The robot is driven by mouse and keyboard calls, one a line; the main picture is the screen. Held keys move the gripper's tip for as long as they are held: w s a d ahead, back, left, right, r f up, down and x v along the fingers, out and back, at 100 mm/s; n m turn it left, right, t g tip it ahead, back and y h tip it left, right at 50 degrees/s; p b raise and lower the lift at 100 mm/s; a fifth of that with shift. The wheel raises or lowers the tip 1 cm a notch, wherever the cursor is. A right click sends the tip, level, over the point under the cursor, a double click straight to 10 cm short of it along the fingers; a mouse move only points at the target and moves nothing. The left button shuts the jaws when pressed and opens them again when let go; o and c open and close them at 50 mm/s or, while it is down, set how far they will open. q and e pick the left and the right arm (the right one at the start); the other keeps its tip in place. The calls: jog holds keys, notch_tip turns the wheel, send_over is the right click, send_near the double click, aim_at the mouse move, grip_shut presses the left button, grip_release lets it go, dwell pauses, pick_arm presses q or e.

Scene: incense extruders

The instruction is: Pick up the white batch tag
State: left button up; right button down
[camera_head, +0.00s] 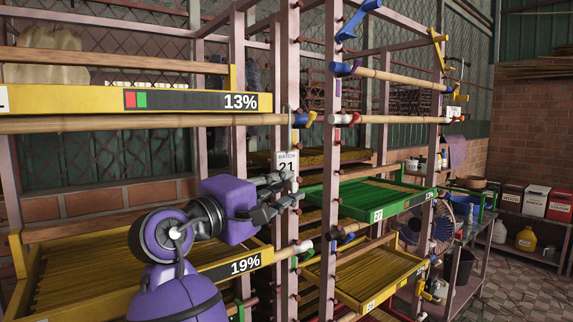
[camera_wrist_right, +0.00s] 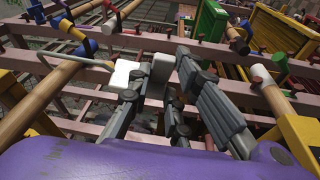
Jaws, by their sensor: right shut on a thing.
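The white batch tag (camera_head: 286,161), printed "BATCH 21", hangs upright against a pink rack post, with a thin metal wire or hook above it. My right gripper (camera_head: 290,187) reaches in from the left, its dark fingers at the lower edge of the tag. The fingers are shut on the tag and cover its lower part. In the right wrist view, a white piece that looks like the tag (camera_wrist_right: 122,73) shows at the fingertips (camera_wrist_right: 158,82). My left gripper is not in view.
Yellow trays marked 13% (camera_head: 200,101) and 19% (camera_head: 215,268) flank my right arm above and below. A green tray (camera_head: 375,212) sits right of the post. Wooden rods with coloured ends (camera_head: 395,77) stick out nearby. Open floor (camera_head: 525,295) lies at far right.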

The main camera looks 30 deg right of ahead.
jog(key=shift+s+r, duration=0.1)
jog(key=shift+s+r, duration=0.2)
jog(key=s+d+r, duration=0.1)
jog(key=s+r, duration=0.9)
jog(key=s, duration=0.3)
jog(key=shift+s, duration=0.2)
